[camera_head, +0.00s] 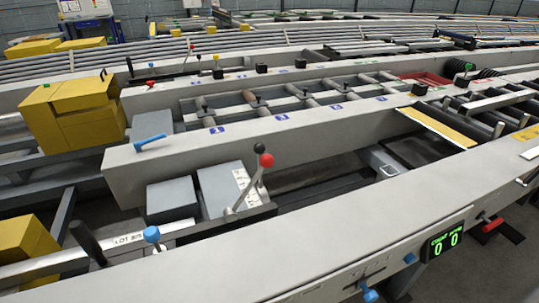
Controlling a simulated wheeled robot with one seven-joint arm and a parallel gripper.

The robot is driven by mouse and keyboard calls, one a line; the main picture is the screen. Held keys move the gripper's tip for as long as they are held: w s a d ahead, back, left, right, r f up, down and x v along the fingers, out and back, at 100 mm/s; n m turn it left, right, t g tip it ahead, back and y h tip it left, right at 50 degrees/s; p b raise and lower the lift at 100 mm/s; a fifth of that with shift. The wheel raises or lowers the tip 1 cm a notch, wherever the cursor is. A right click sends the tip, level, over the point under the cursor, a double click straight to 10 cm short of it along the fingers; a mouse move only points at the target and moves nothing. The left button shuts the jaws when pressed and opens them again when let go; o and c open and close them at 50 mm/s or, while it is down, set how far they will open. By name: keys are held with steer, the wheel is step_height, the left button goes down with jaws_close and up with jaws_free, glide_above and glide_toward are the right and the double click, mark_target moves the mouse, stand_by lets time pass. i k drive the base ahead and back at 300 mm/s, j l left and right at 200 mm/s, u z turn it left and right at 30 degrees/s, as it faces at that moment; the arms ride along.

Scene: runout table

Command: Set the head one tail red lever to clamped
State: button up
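A red ball-topped lever (267,160) stands on a grey box beside the near rail, left of the picture's middle. Its thin rod leans up and to the right. A black-knobbed lever (259,148) stands right beside it, and the two partly overlap. A white label plate (246,186) with small marks lies at their base; its text is too small to read, so I cannot tell the lever's setting. A small red handle (151,84) also shows farther back, and another red handle (491,225) is at the right. My gripper is not in view.
A long pale beam (230,262) crosses the foreground, with a green-lit counter reading 0 0 (441,245) and blue knobs (369,293). Yellow blocks (80,112) stand at the left. Roller tracks fill the back.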

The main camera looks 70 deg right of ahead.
mark_target(267, 161)
steer(key=k+j+z, duration=0.2)
steer(key=k, duration=0.3)
steer(key=k+j+z, duration=0.2)
steer(key=k, duration=0.25)
steer(key=l, duration=0.1)
